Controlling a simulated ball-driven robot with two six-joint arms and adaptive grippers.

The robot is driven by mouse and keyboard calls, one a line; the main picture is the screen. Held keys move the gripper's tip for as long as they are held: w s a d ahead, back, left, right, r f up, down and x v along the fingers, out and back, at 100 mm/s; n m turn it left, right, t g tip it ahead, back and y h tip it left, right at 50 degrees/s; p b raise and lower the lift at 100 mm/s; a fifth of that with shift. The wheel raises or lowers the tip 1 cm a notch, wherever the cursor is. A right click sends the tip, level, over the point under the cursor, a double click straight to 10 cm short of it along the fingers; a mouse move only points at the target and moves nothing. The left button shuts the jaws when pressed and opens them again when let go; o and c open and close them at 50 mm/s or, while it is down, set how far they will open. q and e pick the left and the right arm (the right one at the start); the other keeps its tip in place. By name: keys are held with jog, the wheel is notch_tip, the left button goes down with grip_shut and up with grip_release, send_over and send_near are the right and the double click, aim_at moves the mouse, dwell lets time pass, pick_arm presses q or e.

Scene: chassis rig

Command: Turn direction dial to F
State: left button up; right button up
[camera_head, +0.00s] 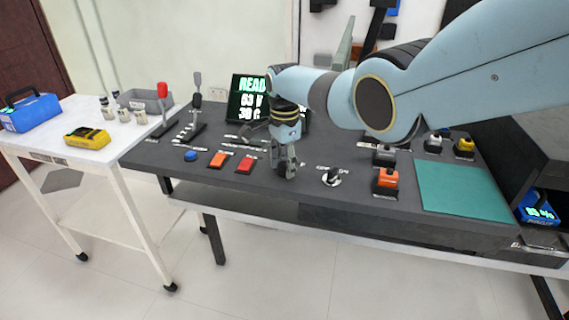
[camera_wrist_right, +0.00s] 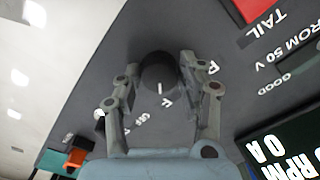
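The direction dial (camera_wrist_right: 158,72) is a dark round knob on the grey panel in the right wrist view, with a small light mark on its edge nearest the camera. White letters are printed beside it; one looks like F (camera_wrist_right: 167,102), another like R or P (camera_wrist_right: 213,68). My right gripper (camera_wrist_right: 160,64) is open, its two fingers on either side of the knob; I cannot tell whether they touch it. In the head view my right gripper (camera_head: 286,170) points down at the panel and hides the dial. My left gripper is not in view.
A black and white rotary switch (camera_head: 331,178) and an orange switch (camera_head: 386,178) sit right of the gripper. Red (camera_head: 245,165), orange (camera_head: 217,160) and blue (camera_head: 190,156) buttons lie left. A display (camera_head: 245,98) stands behind. A teal mat (camera_head: 465,190) lies right.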

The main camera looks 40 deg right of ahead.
aim_at(285, 165)
jog(key=o, duration=0.3)
notch_tip(285, 165, up, 12)
dwell(0.6)
dwell(0.3)
